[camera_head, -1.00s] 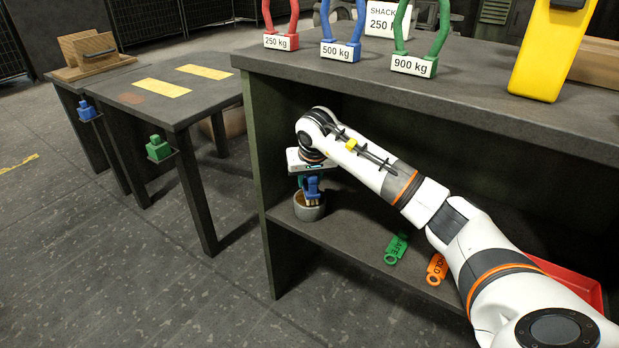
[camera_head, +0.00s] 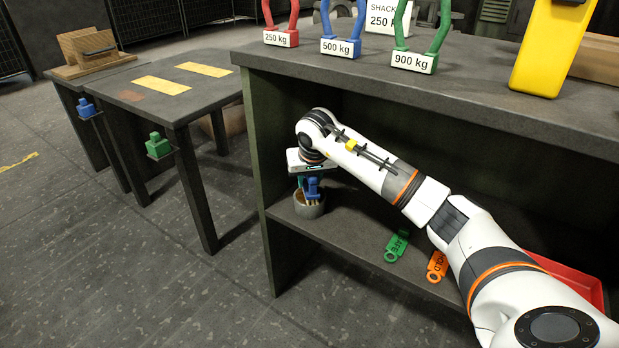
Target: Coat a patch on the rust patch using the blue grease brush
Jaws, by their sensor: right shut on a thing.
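The rust patch (camera_head: 131,96) is a small brown area on the top of the dark table at left. The blue grease brush (camera_head: 313,188) is at a grey pot (camera_head: 309,209) on the lower shelf of the bench. My right gripper (camera_head: 312,178) points down over the pot and is shut on the blue brush. The fingers are small and partly hidden under the wrist. Pale bristles or shafts show between the blue part and the pot rim. A teal piece (camera_head: 300,182) shows just left of the blue brush. My left gripper is out of view.
The bench top (camera_head: 470,90) overhangs my right arm. A green tag (camera_head: 396,246), an orange tag (camera_head: 437,266) and a red tray (camera_head: 572,284) lie on the shelf. Yellow strips (camera_head: 160,86) mark the left table; a green block (camera_head: 158,146) sits at its side.

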